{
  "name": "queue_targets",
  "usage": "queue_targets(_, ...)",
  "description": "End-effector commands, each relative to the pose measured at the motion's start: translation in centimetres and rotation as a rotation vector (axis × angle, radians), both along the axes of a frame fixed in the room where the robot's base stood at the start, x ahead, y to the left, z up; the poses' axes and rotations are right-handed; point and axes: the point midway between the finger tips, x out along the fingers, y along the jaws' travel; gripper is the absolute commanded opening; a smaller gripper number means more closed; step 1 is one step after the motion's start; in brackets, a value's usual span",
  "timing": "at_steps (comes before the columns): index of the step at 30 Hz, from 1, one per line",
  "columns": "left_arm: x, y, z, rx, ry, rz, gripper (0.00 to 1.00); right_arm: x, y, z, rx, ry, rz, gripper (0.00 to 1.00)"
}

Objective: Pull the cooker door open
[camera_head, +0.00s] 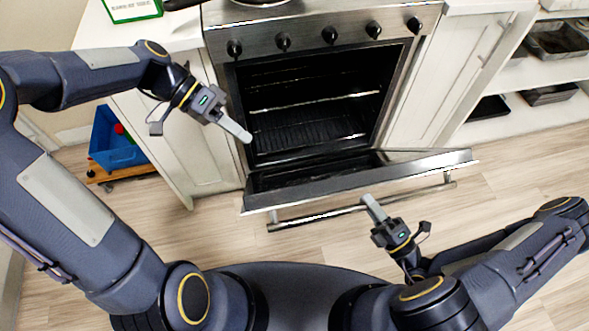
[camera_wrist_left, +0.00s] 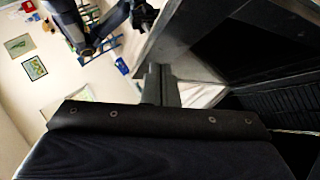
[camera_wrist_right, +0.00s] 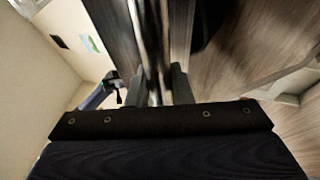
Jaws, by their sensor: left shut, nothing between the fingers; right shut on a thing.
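The cooker (camera_head: 322,32) stands in the upper middle of the head view. Its door (camera_head: 350,183) is folded down on its bottom edge, and the dark cavity (camera_head: 310,95) with racks shows behind it. A metal handle bar (camera_head: 315,216) runs along the door's outer face. My right gripper (camera_head: 371,205) is shut on the handle, which also passes between its fingers in the right wrist view (camera_wrist_right: 152,60). My left gripper (camera_head: 240,130) is shut and empty at the left side of the cavity, above the door. Its closed fingers show in the left wrist view (camera_wrist_left: 160,85), close to the door (camera_wrist_left: 190,50).
White cabinets flank the cooker, on the left (camera_head: 180,145) and the right (camera_head: 440,80). Open shelves (camera_head: 550,70) with trays are at the right. The wooden floor (camera_head: 510,180) in front is clear.

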Motion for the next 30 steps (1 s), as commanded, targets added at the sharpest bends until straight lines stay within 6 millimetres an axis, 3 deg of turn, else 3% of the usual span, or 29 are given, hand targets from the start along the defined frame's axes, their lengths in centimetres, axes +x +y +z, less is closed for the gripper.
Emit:
queue_targets(6,3.0,-1.4,-2.5,-0.180,-0.004,-0.107,0.00,0.1,0.0,0.0,0.000,-0.001,-0.001,0.00)
queue_targets(12,3.7,-2.2,-3.3,-0.242,-0.015,-0.136,0.00,0.1,0.0,0.0,0.001,-0.001,-0.001,0.00)
queue_targets(17,3.0,-3.8,-4.1,-0.243,-0.015,-0.140,0.00,0.1,0.0,0.0,0.001,0.000,-0.002,0.00)
queue_targets(27,0.6,-10.0,-7.1,-0.242,-0.013,-0.141,0.00,0.1,0.0,0.0,0.001,0.000,-0.002,0.00)
queue_targets(30,-0.5,-10.8,-8.0,-0.241,-0.011,-0.137,0.00,0.1,0.0,0.0,0.001,0.000,-0.002,0.00)
